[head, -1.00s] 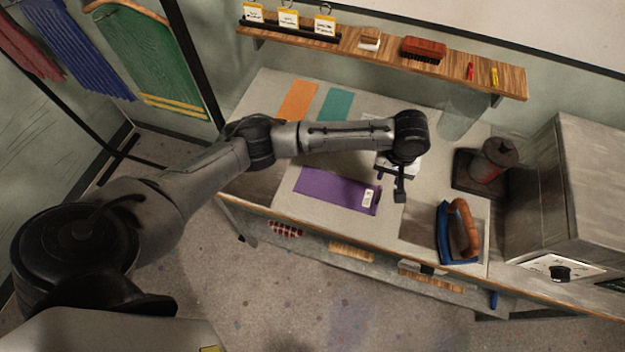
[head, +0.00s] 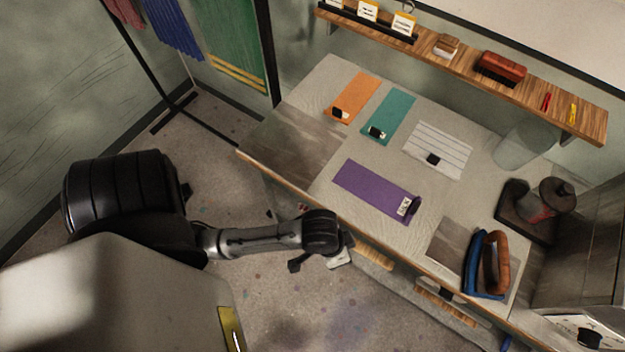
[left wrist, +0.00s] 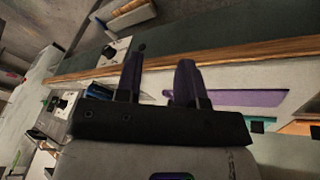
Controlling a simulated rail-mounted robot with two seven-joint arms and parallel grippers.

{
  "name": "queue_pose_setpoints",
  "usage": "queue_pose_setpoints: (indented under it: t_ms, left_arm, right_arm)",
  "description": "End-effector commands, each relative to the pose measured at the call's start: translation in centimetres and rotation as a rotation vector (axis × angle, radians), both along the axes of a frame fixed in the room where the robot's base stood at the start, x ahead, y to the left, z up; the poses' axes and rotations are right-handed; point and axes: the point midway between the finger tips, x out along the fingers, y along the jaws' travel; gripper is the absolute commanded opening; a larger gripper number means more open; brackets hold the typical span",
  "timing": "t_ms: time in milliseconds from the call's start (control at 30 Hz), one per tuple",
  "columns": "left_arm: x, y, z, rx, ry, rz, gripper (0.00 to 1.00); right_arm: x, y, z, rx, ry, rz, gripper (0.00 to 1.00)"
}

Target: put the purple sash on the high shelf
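The purple sash (head: 372,188) lies flat on the worktable, with a small white tag at its right end. It also shows in the left wrist view (left wrist: 248,98), beyond the table's wooden edge. The high shelf (head: 462,65) is a wooden wall shelf above the back of the table. My left gripper (head: 318,260) hangs off the table's front edge, below and left of the sash and apart from it. In the left wrist view its two dark fingers (left wrist: 158,82) stand apart with nothing between them. My right gripper is not in view.
The shelf holds label cards (head: 368,14), a small block (head: 446,46), a red-brown brush (head: 502,66) and markers. Orange (head: 353,98), teal (head: 390,115) and striped (head: 438,148) cloths lie behind the sash. A blue iron (head: 475,262) and a glass vessel (head: 525,142) stand at right.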

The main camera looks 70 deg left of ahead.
Motion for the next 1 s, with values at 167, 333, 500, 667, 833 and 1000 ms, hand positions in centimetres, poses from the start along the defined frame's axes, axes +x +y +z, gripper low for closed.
queue_pose_setpoints:
  t_ms: [167, 333, 500, 667, 833, 1000]
  left_arm:
    - [-4.8, 3.4, 0.4, 0.103, -0.022, -0.011, 0.36]
    - [-7.0, 5.2, 0.8, 0.171, -0.028, -0.023, 0.36]
    - [-7.7, 5.8, 1.0, 0.193, -0.028, -0.027, 0.36]
    - [-7.6, 5.8, 1.0, 0.194, -0.029, -0.027, 0.36]
    - [-7.6, 5.8, 1.0, 0.193, -0.027, -0.027, 0.36]
    - [-7.6, 5.8, 0.5, 0.193, -0.027, -0.027, 0.36]
  right_arm:
    - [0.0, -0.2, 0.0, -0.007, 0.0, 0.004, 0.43]
    - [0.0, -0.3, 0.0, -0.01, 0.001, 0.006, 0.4]
    - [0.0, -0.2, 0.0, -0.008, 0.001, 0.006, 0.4]
    - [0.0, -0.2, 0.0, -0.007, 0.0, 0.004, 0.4]
    - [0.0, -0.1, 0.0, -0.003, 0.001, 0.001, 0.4]
    - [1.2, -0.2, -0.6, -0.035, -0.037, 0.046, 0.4]
